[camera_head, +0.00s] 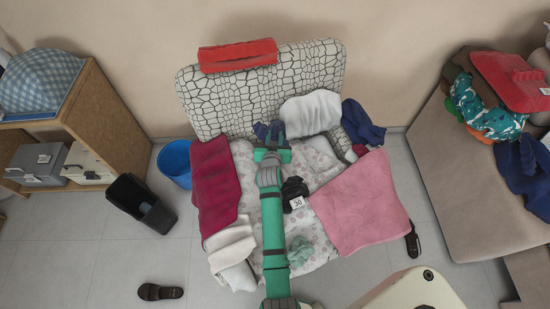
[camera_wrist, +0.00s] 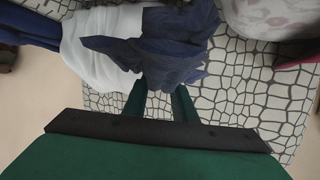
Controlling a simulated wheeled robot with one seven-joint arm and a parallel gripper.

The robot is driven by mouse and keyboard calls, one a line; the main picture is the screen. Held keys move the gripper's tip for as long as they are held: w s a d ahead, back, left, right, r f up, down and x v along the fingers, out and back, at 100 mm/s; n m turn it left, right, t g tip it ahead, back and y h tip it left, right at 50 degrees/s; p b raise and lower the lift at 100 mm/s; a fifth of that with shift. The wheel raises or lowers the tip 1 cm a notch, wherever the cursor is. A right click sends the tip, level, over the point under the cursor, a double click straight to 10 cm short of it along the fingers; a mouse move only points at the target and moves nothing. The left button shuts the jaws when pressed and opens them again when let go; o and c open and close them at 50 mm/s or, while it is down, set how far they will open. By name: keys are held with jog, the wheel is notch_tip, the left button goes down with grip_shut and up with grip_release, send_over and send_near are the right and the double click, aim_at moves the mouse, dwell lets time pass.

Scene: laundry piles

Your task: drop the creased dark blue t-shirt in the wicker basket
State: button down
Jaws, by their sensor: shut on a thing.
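My gripper (camera_head: 270,143) is shut on a creased dark blue t-shirt (camera_head: 268,129) over the chair seat, in front of the patterned backrest. In the wrist view the t-shirt (camera_wrist: 165,45) bunches up beyond my gripper's fingers (camera_wrist: 160,98). A white cloth (camera_wrist: 98,40) lies behind it there, with no gap that I can judge. A second dark blue cloth (camera_head: 361,122) lies at the right end of the white cloth and is apart from my gripper. I cannot make out a wicker basket in either view.
A crackle-patterned chair (camera_head: 200,105) carries a red cloth (camera_head: 237,55), a crimson cloth (camera_head: 214,185) and a pink cloth (camera_head: 360,205). A sofa (camera_head: 440,165) with piled clothes is right. Shoes lie on the floor.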

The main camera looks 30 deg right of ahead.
jog(key=shift+w+f, duration=0.1)
jog(key=shift+f, duration=4.65)
jog(key=c, duration=1.5)
grip_release()
jog(key=shift+f, duration=0.15)
jog(key=shift+o, duration=0.2)
jog(key=v, duration=1)
jog(key=shift+s+a, duration=0.2)
jog(key=shift+s, duration=0.25)
